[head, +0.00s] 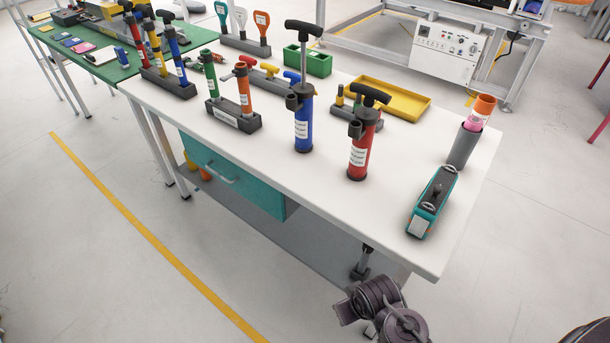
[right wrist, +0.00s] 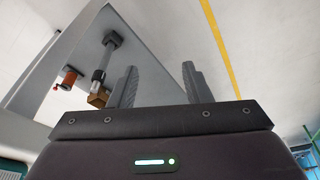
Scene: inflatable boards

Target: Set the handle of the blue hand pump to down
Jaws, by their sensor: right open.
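The blue hand pump (head: 303,125) stands upright on the white table. Its black T-handle (head: 303,28) is raised high on a long bare rod above the barrel. A red hand pump (head: 358,155) stands upright just right of it, with its black handle (head: 370,94) low near the barrel top. My right gripper (right wrist: 159,75) is open with nothing between its fingers in the right wrist view. That view shows floor and table structure, not the pumps. Dark links of my arm show at the bottom of the head view, apart from the pumps. My left gripper is not in view.
The white table (head: 340,205) also holds a rack (head: 233,118) of green and orange tubes, a yellow tray (head: 392,98), a green box (head: 308,60), a grey holder (head: 463,148) and a teal device (head: 432,202). The table front before the pumps is clear.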

